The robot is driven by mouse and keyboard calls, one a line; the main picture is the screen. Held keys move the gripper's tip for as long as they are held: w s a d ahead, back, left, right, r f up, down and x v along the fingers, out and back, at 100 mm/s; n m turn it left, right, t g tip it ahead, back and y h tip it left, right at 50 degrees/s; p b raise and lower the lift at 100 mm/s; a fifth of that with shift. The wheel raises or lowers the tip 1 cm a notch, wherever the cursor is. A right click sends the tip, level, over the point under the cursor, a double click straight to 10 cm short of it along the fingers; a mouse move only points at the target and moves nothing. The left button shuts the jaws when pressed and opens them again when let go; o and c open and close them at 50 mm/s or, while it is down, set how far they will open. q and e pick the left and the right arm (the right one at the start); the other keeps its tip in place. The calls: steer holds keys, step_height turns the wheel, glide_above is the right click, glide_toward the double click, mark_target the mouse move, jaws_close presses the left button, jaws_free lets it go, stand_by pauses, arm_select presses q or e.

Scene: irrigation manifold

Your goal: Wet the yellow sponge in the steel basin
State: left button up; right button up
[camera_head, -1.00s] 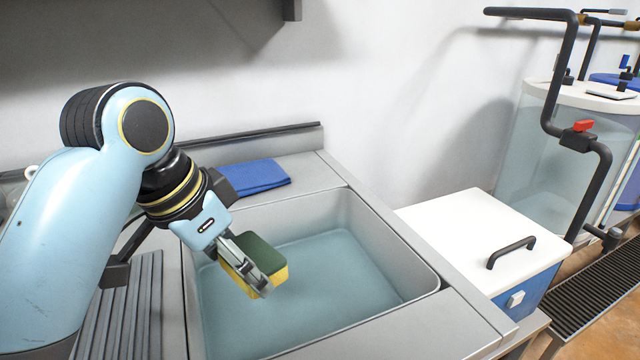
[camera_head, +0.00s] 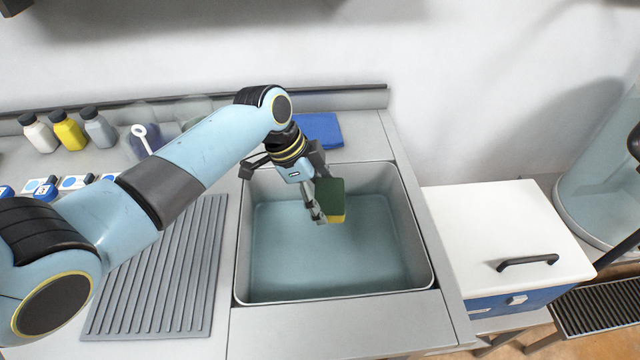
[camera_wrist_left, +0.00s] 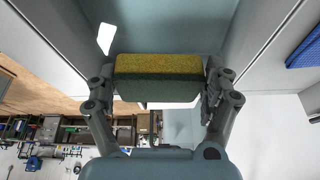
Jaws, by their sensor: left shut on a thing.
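The yellow sponge (camera_head: 337,216) has a dark green scouring side, which faces up in the head view. My left gripper (camera_head: 319,203) is shut on it and holds it over the steel basin (camera_head: 433,262). In the left wrist view the sponge (camera_wrist_left: 158,68) sits between the two fingers of the left gripper (camera_wrist_left: 160,78). The basin holds clear bluish water (camera_head: 300,270). The sponge appears to be above the water surface; its exact height is hard to tell. My right gripper is out of view.
A ribbed drainboard (camera_head: 160,280) lies left of the basin. A folded blue cloth (camera_head: 319,130) lies behind it. A white-lidded cooler box (camera_head: 500,230) stands to the right. Several bottles (camera_head: 69,130) stand at the back left.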

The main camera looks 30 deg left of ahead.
arm_select(q)
steer(key=shift+f+b, duration=0.6)
steer(key=shift+f, duration=0.15)
step_height(320, 180, down, 4)
steer(key=b, duration=0.3)
steer(key=shift+r+b, duration=0.2)
steer(key=shift+b, duration=0.15)
step_height(320, 180, down, 8)
steer(key=b, duration=0.5)
steer(key=shift+r, duration=0.2)
step_height(320, 180, up, 11)
steer(key=p, duration=1)
steer(key=shift+p, duration=0.35)
stand_by(0.8)
steer(key=shift+r+p, duration=0.55)
step_height(320, 180, up, 3)
steer(key=p, duration=0.2)
steer(key=shift+p, duration=0.35)
